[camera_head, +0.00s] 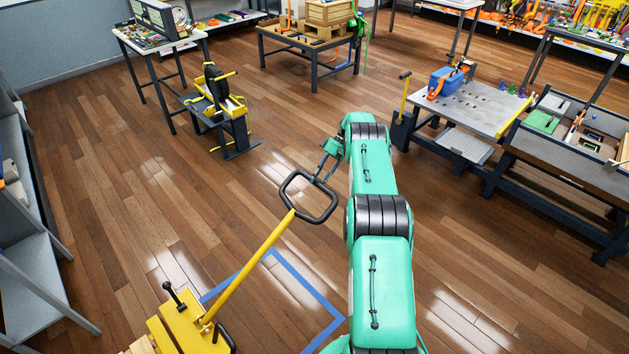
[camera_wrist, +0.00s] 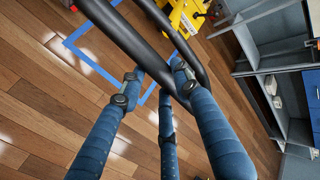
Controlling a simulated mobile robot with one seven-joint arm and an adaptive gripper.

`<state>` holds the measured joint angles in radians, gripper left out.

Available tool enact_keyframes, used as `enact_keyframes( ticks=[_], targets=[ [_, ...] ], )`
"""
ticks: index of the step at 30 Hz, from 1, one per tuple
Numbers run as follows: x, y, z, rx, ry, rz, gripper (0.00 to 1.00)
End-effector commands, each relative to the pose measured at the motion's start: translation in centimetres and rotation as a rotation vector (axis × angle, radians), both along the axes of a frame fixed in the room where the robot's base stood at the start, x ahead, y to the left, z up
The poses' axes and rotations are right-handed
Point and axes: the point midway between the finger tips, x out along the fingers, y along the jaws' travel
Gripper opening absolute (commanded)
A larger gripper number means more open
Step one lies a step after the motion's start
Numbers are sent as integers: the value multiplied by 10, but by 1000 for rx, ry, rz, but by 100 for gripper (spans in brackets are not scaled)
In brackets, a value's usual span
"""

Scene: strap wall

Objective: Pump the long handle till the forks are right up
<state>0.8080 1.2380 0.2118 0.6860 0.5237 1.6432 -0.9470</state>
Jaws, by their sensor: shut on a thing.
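The long handle is a yellow shaft (camera_head: 250,265) with a black loop grip (camera_head: 290,190) at its top. It leans up and right from the yellow pump body (camera_head: 180,328) at the bottom left of the head view. My gripper (camera_head: 322,172) is shut on the right side of the loop. In the wrist view the blue fingers of my gripper (camera_wrist: 155,90) close around the black bars of the loop (camera_wrist: 127,35), with the yellow body (camera_wrist: 185,15) beyond. The forks cannot be made out; the frame's bottom edge cuts off that area.
Blue tape (camera_head: 310,290) marks the floor beside the pump. Grey shelving (camera_head: 30,270) stands at the left. A small black-and-yellow stand (camera_head: 222,115) is ahead, and a grey workbench (camera_head: 470,105) is at the right. The wooden floor around the handle is clear.

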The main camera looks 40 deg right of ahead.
Motion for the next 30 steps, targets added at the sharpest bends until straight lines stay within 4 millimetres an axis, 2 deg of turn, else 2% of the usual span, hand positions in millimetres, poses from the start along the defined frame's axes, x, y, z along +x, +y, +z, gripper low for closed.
enact_keyframes(
  ticks=[1, 3, 17, 18, 21, 30],
  targets=[
    [-1, -3, -9, -5, 1, -2, 0],
    [-1, -6, -13, -6, 1, -2, 0],
    [-4, -4, -25, -1, 10, -1, 0],
    [-4, -4, -26, -1, 10, -1, 35],
    [-4, -4, -25, 0, 10, -1, 51],
    [-2, -7, -17, -4, 3, -1, 51]
  ],
)
